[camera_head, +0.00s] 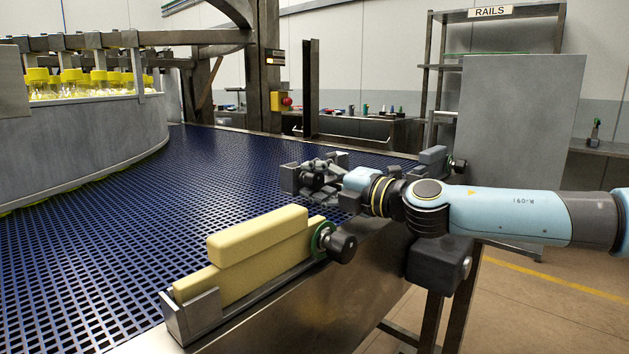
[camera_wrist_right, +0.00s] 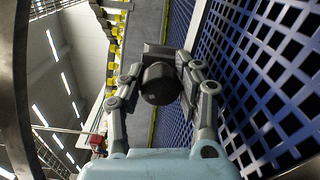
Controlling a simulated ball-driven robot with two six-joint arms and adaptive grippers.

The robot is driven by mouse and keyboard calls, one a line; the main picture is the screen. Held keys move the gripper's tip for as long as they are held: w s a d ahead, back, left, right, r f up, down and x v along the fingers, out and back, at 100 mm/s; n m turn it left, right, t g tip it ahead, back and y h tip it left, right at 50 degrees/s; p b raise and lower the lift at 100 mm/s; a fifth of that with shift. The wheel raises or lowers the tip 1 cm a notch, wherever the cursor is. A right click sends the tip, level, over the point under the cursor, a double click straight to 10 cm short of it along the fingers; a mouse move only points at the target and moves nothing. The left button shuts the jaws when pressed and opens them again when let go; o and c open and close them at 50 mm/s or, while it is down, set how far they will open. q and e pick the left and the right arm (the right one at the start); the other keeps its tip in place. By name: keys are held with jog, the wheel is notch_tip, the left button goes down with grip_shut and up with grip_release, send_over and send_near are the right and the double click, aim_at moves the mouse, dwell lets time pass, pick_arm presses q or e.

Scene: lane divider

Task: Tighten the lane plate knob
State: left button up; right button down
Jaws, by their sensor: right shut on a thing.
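The yellow lane plate (camera_head: 258,243) stands upright in a metal bracket (camera_head: 193,313) along the near edge of the conveyor. A black round knob (camera_head: 343,246) with a green ring (camera_head: 322,240) behind it is at its right end; nothing touches this knob. My right gripper (camera_head: 312,178) is over the belt, behind and apart from that knob. It is shut on a dark knobbed block (camera_head: 289,180). In the right wrist view, a black cylinder (camera_wrist_right: 160,83) sits between the fingers, in front of the block's grey body (camera_wrist_right: 163,54). My left gripper is out of view.
The blue mesh belt (camera_head: 130,235) fills the left and middle. A second grey bracket (camera_head: 434,158) with a black knob (camera_head: 458,165) sits behind my right arm. Yellow-capped bottles (camera_head: 90,80) stand behind a curved wall. A RAILS rack (camera_head: 490,12) is at right.

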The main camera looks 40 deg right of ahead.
jog(key=shift+f+m, duration=0.2)
jog(key=shift+m, duration=1.3)
jog(key=c, duration=1.4)
grip_release()
jog(key=o, duration=0.5)
jog(key=shift+s+d, duration=0.1)
jog(key=shift+s, duration=0.1)
jog(key=shift+o, duration=0.2)
jog(key=shift+w, duration=0.1)
jog(key=shift+r, duration=0.1)
